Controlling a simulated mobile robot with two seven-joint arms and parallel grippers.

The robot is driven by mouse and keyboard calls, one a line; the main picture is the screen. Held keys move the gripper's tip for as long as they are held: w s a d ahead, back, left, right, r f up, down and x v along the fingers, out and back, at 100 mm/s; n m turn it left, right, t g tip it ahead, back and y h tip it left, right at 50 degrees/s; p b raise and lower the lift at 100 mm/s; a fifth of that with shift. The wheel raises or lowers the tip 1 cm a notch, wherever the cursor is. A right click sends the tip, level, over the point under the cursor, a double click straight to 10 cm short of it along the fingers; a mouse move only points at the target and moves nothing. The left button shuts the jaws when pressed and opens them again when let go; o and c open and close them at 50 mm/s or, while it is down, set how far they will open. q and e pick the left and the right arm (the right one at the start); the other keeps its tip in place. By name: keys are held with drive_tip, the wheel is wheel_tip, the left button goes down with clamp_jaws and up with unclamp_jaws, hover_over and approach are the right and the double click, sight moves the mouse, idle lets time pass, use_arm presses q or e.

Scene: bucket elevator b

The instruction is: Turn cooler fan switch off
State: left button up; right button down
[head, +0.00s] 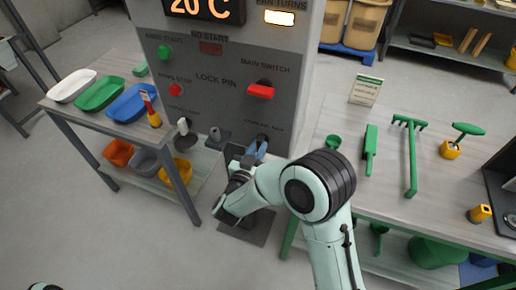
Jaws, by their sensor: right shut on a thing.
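The grey control panel (215,72) stands at the centre of the head view. My right gripper (251,157) is at the panel's lower right, below a partly covered label that seems to read cooler fan. It is shut on a small blue handle (261,149), which I take to be the cooler fan switch. The gripper and wrist hide much of this switch, so its exact position cannot be told. The fan turns indicator (279,18) at the top right of the panel is lit pale yellow. My left gripper is not in view.
The main switch has a red handle (261,91) above my gripper. A right table (385,196) with green tools stands close to my right arm.

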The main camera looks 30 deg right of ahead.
drive_tip(key=c, duration=1.1)
unclamp_jaws()
drive_tip(key=shift+d+r, duration=0.1)
drive_tip(key=shift+r, duration=0.05)
drive_tip(key=shift+w, duration=0.1)
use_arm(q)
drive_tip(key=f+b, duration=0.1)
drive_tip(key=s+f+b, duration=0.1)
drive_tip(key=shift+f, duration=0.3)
use_arm(e)
drive_tip(key=v, duration=1.3)
